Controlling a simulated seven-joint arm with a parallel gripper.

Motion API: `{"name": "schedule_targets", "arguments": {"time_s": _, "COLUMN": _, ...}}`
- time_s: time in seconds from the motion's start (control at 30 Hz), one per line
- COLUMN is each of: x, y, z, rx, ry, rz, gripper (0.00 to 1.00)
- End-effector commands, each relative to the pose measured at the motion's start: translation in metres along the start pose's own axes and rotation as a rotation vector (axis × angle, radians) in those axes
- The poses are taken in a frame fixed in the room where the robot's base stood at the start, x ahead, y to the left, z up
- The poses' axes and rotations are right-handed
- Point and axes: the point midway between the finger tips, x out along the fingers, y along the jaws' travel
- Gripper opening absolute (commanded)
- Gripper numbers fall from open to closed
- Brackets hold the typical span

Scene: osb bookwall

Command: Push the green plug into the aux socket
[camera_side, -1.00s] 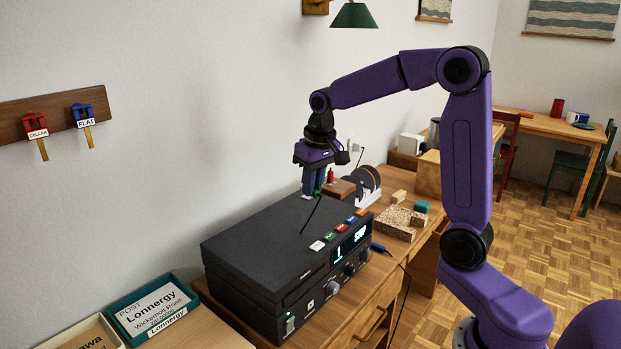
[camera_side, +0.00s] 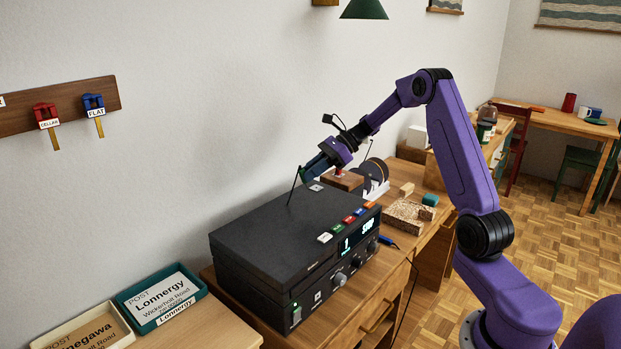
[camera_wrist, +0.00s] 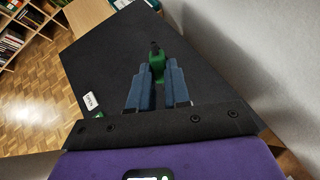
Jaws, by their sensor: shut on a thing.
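My gripper (camera_wrist: 156,84) is shut on the green plug (camera_wrist: 157,64), which sits between the blue fingertips with its dark tip pointing away from the wrist. In the side view my gripper (camera_side: 305,174) is tilted, above the back part of the black device (camera_side: 262,236). The plug is mostly hidden there, and a thin dark cable (camera_side: 293,187) hangs from the fingertips toward the device's top. The device's top (camera_wrist: 105,55) fills much of the wrist view. The aux socket cannot be made out in either view.
Coloured buttons (camera_side: 349,219) and a lit display line the device's front edge. A wooden block with a red knob, a tape dispenser (camera_side: 374,172) and a cork-like block (camera_side: 408,214) stand to the right. Post trays (camera_side: 160,292) lie at the lower left. The wall runs close behind.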

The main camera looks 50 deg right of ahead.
Motion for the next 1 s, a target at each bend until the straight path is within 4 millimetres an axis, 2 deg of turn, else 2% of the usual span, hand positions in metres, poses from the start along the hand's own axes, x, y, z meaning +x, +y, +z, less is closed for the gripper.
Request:
{"name": "schedule_targets", "arguments": {"time_s": 0.3, "x": -0.034, "y": -0.049, "z": -0.028, "rx": 0.174, "ry": -0.215, "rz": -0.345, "gripper": 0.0}}
{"name": "schedule_targets", "arguments": {"time_s": 0.5, "x": -0.05, "y": -0.067, "z": -0.041, "rx": 0.211, "ry": -0.279, "rz": -0.467, "gripper": 0.0}}
{"name": "schedule_targets", "arguments": {"time_s": 1.0, "x": -0.055, "y": -0.071, "z": -0.043, "rx": 0.219, "ry": -0.294, "rz": -0.497, "gripper": 0.0}}
